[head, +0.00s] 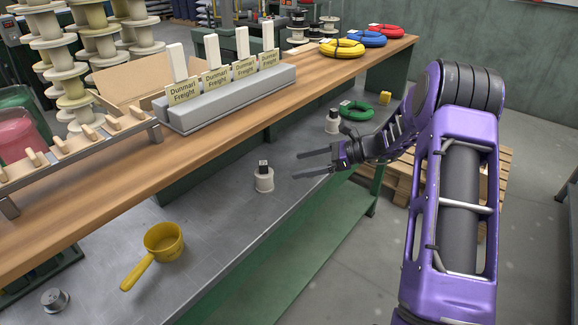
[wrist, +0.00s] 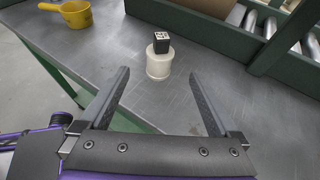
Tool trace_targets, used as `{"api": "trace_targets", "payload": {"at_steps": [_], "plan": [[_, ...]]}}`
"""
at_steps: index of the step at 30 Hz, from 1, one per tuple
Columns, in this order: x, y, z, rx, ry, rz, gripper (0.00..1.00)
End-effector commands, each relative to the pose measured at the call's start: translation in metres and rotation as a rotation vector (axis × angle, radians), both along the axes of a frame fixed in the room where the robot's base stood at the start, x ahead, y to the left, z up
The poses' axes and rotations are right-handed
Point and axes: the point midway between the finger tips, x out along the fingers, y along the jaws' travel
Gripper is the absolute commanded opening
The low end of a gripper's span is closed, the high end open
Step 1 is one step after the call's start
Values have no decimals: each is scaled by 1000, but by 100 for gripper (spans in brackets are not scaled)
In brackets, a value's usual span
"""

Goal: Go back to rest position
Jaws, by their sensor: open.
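My gripper (head: 318,162) is open and empty in the head view, held above the grey metal bench top (head: 215,210) near its right end. In the wrist view, its two dark fingers (wrist: 158,100) are spread wide with nothing between them. A white spool (head: 264,181) with a small black block (head: 263,166) on top stands upright on the bench, to the left of the fingertips and apart from them. In the wrist view the same spool (wrist: 158,64) and black block (wrist: 161,42) stand beyond the fingertips. My purple arm reaches in from the right.
A yellow pot (head: 163,240) and a small grey spool (head: 54,299) sit on the bench at left. Another spool (head: 332,125) and a green coil (head: 356,110) lie behind my gripper. The wooden shelf (head: 200,150) runs above the bench with signs. Open floor (head: 350,260) lies in front.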

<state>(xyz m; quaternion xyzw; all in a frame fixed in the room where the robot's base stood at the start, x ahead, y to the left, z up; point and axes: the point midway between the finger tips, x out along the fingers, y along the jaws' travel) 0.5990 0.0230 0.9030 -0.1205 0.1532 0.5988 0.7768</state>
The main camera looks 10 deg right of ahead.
Motion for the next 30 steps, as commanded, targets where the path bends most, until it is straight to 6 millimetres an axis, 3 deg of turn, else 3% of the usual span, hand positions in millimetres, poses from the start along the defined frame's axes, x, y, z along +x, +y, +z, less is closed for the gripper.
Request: {"api": "trace_targets", "payload": {"at_steps": [7, 14, 17, 20, 27, 30], "plan": [[-2, -8, 4, 0, 0, -1, 97], [-3, -7, 5, -3, -3, 4, 97], [-12, 1, 13, -26, -27, 41, 97], [-41, 21, 35, -80, -91, 131, 97], [-172, 88, 108, -228, -390, 480, 97], [-209, 106, 133, -236, -568, 585, 97]]}}
